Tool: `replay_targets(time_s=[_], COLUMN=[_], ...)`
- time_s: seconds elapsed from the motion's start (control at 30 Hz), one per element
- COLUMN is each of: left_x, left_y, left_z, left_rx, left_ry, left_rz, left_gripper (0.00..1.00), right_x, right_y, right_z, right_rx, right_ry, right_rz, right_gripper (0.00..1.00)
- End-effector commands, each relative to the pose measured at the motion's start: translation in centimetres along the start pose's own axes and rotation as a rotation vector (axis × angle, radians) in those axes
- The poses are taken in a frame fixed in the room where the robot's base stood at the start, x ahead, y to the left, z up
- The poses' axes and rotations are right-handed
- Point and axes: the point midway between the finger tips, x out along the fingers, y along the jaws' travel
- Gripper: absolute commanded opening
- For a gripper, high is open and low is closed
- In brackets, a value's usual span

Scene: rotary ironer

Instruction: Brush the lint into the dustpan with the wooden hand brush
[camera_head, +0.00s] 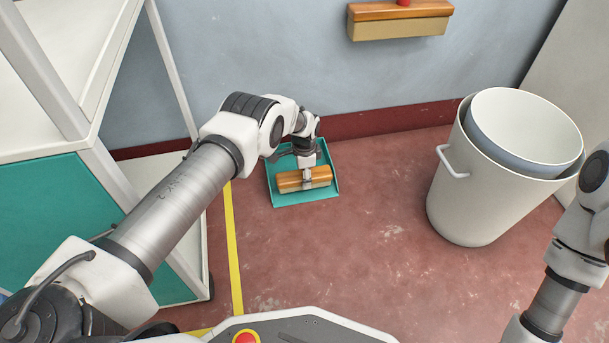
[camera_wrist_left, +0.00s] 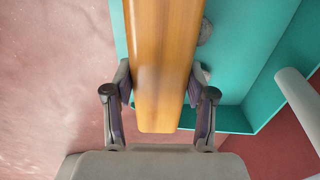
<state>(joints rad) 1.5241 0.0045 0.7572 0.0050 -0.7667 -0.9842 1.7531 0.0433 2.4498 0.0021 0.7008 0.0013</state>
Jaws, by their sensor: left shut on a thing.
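The wooden hand brush (camera_head: 304,181) has an orange-brown back and paler bristles. My left gripper (camera_head: 307,176) is shut on the brush and holds it over the teal dustpan (camera_head: 290,201). In the left wrist view the brush (camera_wrist_left: 163,60) runs away between the two fingers of the gripper (camera_wrist_left: 160,100). The dustpan (camera_wrist_left: 240,35) lies on the floor under and to the right of it. Grey lint (camera_wrist_left: 205,32) shows in the dustpan beside the brush, partly hidden by it. My right gripper is out of view; only part of its arm shows at the right edge.
White nested bins (camera_head: 470,190) stand on the red floor at right. A white rack with teal panels (camera_head: 50,215) stands at left. A yellow line (camera_head: 233,250) crosses the floor. Floor between dustpan and bins is clear.

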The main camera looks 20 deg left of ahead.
Motion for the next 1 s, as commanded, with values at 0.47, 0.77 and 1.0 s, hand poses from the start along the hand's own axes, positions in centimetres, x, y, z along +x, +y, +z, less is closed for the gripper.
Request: replay_targets(time_s=[0.47, 0.77, 1.0], left_x=[-4.0, -5.2, -5.1], left_y=[0.6, 0.9, 0.9], left_z=[-0.1, -0.1, -0.1], left_rx=[0.000, 0.000, 0.000], left_ry=[0.001, 0.000, 0.000], left_rz=[-0.001, 0.000, 0.000], left_gripper=[0.27, 0.28, 0.27], right_x=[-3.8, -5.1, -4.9], right_y=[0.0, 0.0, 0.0], right_z=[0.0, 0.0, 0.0], right_rx=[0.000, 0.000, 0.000], right_ry=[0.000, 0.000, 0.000], right_rz=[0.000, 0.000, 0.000], right_gripper=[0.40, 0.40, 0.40])
